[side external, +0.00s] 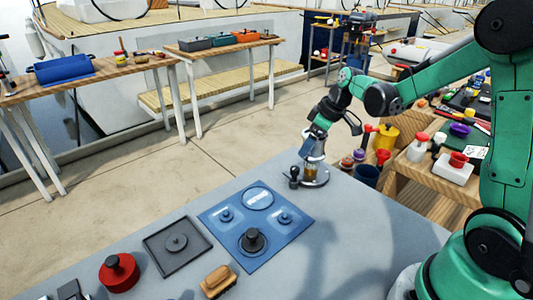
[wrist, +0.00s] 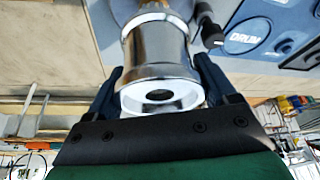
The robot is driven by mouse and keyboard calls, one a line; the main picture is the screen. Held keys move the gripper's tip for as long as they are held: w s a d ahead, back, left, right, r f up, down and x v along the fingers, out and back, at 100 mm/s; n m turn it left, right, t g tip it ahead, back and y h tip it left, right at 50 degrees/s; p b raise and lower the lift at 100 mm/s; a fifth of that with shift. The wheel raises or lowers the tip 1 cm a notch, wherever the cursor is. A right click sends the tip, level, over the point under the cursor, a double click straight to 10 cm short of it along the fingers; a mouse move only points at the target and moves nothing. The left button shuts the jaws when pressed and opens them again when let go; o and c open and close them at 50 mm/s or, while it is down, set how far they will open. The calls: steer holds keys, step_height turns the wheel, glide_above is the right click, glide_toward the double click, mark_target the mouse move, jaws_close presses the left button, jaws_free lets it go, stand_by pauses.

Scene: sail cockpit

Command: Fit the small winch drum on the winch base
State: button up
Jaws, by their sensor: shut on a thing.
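The small winch drum (wrist: 155,62) is a shiny silver flanged cylinder with a round dark hole in its near end. It also shows in the side external view (side external: 313,150). My gripper (side external: 315,145) is shut on it, with a dark finger on either side in the wrist view. Below the drum, a brass-coloured spindle (side external: 311,171) stands on a round silver plate (side external: 318,181), apparently the winch base. The drum is in line with the spindle, roughly upright. I cannot tell whether the drum is just above the spindle or partly around it.
A black-knobbed piece (side external: 294,177) stands close left of the spindle. A blue mat (side external: 228,243) has a bare circle marked DRUM (wrist: 246,36) and a black knobbed part (side external: 252,240).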

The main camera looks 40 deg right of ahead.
mark_target(309, 157)
steer(key=shift+f, duration=2.4)
stand_by(0.4)
steer(key=o, duration=1.4)
steer(key=shift+c, duration=0.2)
steer(key=shift+r, duration=4.15)
steer(key=s+a+r+m+t+h, duration=0.1)
steer(key=s+a+m, duration=0.3)
steer(key=s+a, duration=0.6)
steer(key=shift+a+r+t+h, duration=0.3)
steer(key=shift+a+r+t, duration=0.6)
steer(key=shift+a, duration=0.25)
